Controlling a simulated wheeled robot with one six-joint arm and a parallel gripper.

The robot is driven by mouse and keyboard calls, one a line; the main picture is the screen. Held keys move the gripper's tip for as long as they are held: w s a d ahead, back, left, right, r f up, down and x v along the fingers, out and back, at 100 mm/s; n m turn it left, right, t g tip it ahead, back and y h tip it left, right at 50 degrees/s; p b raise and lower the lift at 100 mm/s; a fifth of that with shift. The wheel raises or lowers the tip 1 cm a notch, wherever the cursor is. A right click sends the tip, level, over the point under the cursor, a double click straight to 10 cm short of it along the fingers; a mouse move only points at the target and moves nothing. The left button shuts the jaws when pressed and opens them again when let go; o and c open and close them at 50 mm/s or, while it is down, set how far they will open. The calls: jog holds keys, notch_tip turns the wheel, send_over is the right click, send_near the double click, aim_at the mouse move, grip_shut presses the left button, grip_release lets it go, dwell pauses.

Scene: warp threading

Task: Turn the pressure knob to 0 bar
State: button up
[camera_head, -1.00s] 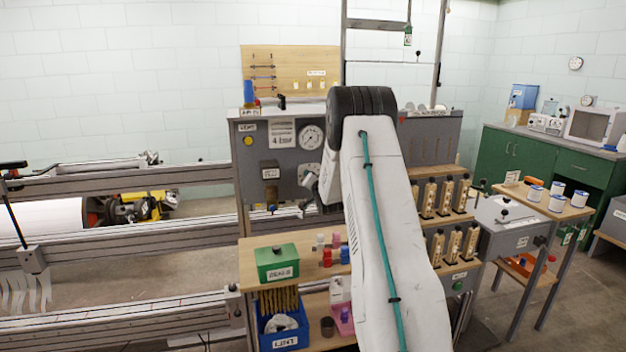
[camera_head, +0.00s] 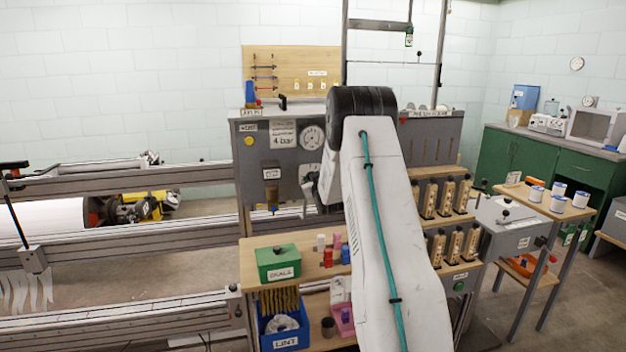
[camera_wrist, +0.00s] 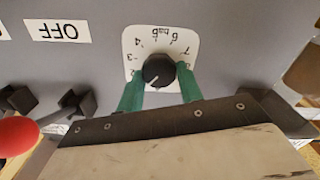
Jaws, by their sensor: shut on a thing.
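The pressure knob (camera_wrist: 158,70) is a round black knob on a white dial plate (camera_wrist: 185,42) with numbers and "bar", upside down in the wrist view. Its pale pointer mark points to the lower left, towards the left finger, past the visible low numbers. The lower part of the scale is hidden, so I cannot read the exact value. My gripper (camera_wrist: 160,80) has its green fingers on either side of the knob, shut on it. In the head view the gripper (camera_head: 309,188) is at the grey panel, and my arm hides much of it.
A pressure gauge (camera_head: 311,137) and a "4 bar" card (camera_head: 283,134) are on the panel above the dial. In the wrist view an "OFF" label (camera_wrist: 57,31), black parts (camera_wrist: 75,103) and a red ball (camera_wrist: 15,135) lie left of the knob. A green box (camera_head: 278,264) stands below.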

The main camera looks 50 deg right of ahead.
jog(key=shift+f+n, duration=0.15)
jog(key=shift+n, duration=1.7)
jog(key=shift+f+n, duration=0.15)
jog(key=shift+n, duration=1.7)
jog(key=o, duration=1)
jog(key=shift+r, duration=0.1)
jog(key=v, duration=0.7)
jog(key=shift+s+a, duration=0.2)
jog(key=shift+s, duration=0.15)
